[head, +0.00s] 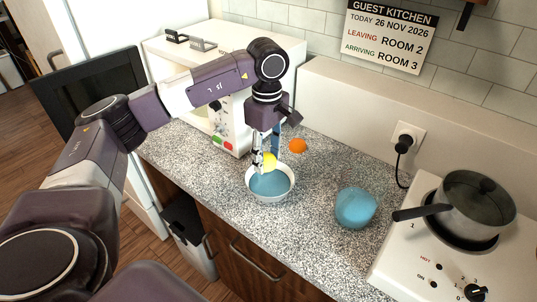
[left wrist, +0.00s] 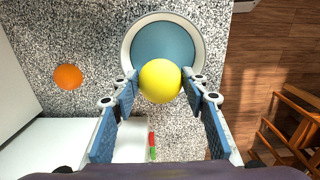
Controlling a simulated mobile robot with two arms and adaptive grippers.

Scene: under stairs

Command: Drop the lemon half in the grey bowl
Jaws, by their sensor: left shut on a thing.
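My left gripper (head: 264,160) is shut on the yellow lemon half (head: 269,160); in the left wrist view the lemon half (left wrist: 160,81) sits between the fingertips (left wrist: 160,84). A bowl (head: 270,197) with a pale grey-white wall and a blue inside stands on the counter just below the gripper. In the head view the lemon half overlaps the bowl's far rim. In the left wrist view it covers part of the near rim of the bowl (left wrist: 127,48). Its exact height above the bowl is hard to tell. My right gripper is not in view.
An orange (head: 298,146) lies on the speckled counter (head: 312,195) behind the bowl. A blue rounded thing (head: 356,208) stands to the right. Farther right, a pot (head: 476,208) sits on a hotplate. A white microwave (head: 225,50) stands behind my left arm.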

